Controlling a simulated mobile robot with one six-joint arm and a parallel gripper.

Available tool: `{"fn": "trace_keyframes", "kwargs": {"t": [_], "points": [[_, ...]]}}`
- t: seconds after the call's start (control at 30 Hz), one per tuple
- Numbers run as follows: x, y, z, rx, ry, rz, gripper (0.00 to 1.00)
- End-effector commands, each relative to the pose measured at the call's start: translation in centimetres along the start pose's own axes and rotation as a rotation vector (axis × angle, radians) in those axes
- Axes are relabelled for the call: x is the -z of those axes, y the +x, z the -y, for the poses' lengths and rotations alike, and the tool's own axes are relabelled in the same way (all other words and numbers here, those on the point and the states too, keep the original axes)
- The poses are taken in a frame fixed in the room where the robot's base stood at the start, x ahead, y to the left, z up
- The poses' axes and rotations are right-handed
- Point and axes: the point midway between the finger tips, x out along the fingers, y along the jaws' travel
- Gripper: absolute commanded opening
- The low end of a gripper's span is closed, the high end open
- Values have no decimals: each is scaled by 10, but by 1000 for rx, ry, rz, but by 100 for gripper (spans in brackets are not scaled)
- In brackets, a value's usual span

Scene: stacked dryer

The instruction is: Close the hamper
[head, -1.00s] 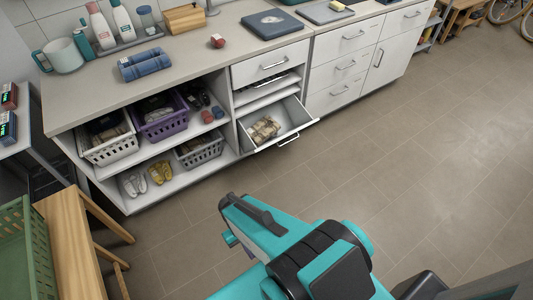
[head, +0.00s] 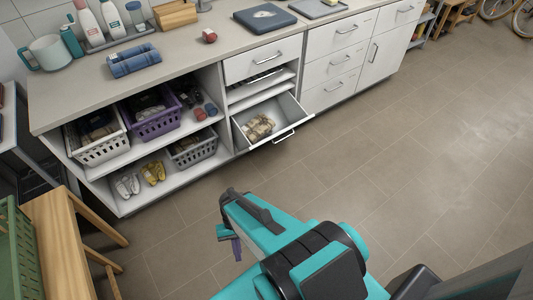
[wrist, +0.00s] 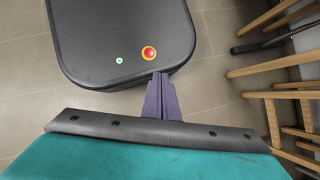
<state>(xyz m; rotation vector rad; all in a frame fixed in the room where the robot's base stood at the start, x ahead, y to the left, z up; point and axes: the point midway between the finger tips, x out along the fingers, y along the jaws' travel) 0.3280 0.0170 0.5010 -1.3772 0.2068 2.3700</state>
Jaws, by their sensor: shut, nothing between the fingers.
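The hamper (head: 283,128) is the white tilt-out bin low in the white cabinet. It stands open, its front leaning out over the floor, with a bar handle (head: 284,137) on the front. Beige crumpled cloth (head: 258,127) lies inside it. My gripper (head: 237,250) is in front of the cabinet, well apart from the hamper, pointing down over the floor. Its purple fingers (wrist: 161,97) are shut and empty in the wrist view. The hamper is not in the wrist view.
Open shelves left of the hamper hold a white basket (head: 98,145), a purple basket (head: 150,119) and shoes. A wooden stool (head: 65,240) and a green crate (head: 20,265) stand at the lower left. The floor in front of the hamper and to the right is clear.

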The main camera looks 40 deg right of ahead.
Motion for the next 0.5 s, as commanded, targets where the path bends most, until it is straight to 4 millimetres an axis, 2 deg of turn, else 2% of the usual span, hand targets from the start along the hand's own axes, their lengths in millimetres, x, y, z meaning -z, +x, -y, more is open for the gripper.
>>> {"fn": "trace_keyframes", "kwargs": {"t": [0.03,0.1,0.3,0.5], "points": [[17,16,6,49,63,12,0],[29,24,16,118,149,31,0],[68,41,43,310,391,103,0],[112,48,65,500,619,197,0]]}}
